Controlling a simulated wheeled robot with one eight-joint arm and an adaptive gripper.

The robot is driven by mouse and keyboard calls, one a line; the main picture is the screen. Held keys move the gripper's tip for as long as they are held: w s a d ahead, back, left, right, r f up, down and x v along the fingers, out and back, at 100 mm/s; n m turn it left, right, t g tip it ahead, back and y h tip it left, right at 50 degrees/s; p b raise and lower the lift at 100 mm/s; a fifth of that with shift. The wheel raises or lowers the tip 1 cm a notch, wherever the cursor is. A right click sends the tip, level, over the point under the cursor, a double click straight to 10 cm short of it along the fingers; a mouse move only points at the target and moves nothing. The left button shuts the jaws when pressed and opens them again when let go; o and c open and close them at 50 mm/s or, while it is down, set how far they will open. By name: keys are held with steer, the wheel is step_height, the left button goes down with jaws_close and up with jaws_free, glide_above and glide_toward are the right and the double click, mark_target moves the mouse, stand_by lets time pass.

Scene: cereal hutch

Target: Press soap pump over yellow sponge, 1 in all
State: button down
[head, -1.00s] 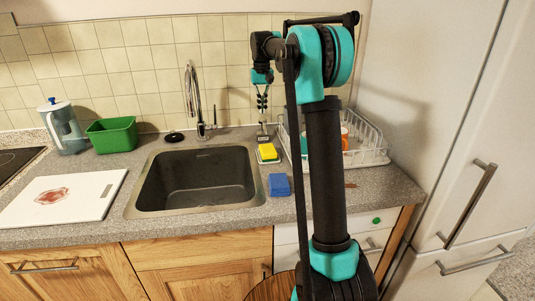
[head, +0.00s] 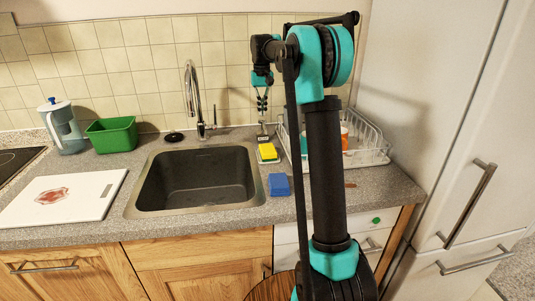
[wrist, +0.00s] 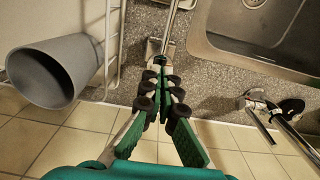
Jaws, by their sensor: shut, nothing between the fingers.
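The yellow sponge (head: 268,151) lies on a pale holder behind the sink's right rim in the head view. The soap pump (head: 262,136) stands just behind it, close to the wall, small and partly hidden. In the wrist view a metal pump spout (wrist: 171,24) runs up and away from the fingertips, and the yellow sponge does not show. My gripper (head: 262,112) points down above the pump. In the wrist view my gripper (wrist: 162,72) has its fingertips together, with nothing between them, right at the pump's head. I cannot tell whether they touch it.
A white dish rack (head: 372,157) stands close on the right, with a grey cup (wrist: 38,78) beside my gripper in the wrist view. The faucet (head: 194,95) and sink (head: 140,200) are left. A blue sponge (head: 279,185) lies in front. The tiled wall is close behind.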

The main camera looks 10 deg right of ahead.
mark_target(262, 119)
steer(key=shift+f, duration=0.15)
stand_by(0.5)
steer(key=shift+f, duration=1.7)
steer(key=shift+r, duration=1.85)
steer(key=shift+r, duration=3)
